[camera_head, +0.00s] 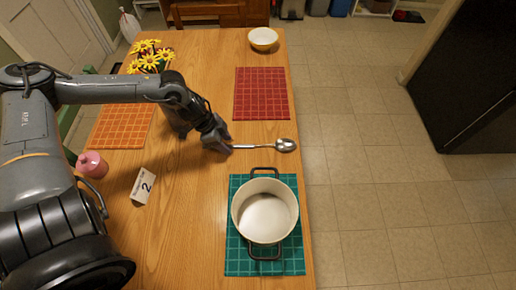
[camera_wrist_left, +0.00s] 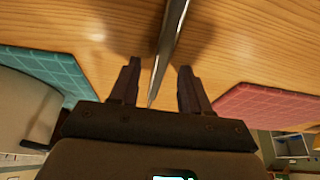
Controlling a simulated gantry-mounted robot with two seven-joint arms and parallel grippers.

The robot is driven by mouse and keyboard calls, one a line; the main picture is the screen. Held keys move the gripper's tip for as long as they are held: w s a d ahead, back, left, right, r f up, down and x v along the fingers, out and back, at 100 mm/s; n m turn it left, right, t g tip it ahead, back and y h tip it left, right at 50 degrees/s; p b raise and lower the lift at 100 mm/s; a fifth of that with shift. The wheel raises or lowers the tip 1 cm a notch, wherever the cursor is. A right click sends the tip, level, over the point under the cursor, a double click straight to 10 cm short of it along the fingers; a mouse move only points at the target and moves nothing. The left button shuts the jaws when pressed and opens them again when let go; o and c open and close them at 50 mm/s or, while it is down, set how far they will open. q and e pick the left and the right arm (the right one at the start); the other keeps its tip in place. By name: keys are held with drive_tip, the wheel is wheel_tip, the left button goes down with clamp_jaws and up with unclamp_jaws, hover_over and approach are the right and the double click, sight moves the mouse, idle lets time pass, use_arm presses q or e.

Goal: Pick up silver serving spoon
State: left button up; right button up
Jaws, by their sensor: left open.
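The silver serving spoon (camera_head: 264,146) lies on the wooden table between the red mat and the teal mat, its bowl toward the right edge. My left gripper (camera_head: 230,147) is at the left end of its handle. In the left wrist view the handle (camera_wrist_left: 168,50) runs between the two spread fingers of my left gripper (camera_wrist_left: 157,85), with gaps on both sides. The fingers are open and do not appear to hold it. Some of the handle's end is hidden by the gripper in the head view. My right gripper is not in view.
A white pot (camera_head: 266,212) stands on the teal mat (camera_head: 236,262) near the spoon.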

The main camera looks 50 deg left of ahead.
use_arm(q)
clamp_jaws()
idle(0.3)
drive_tip(key=shift+r, duration=0.1)
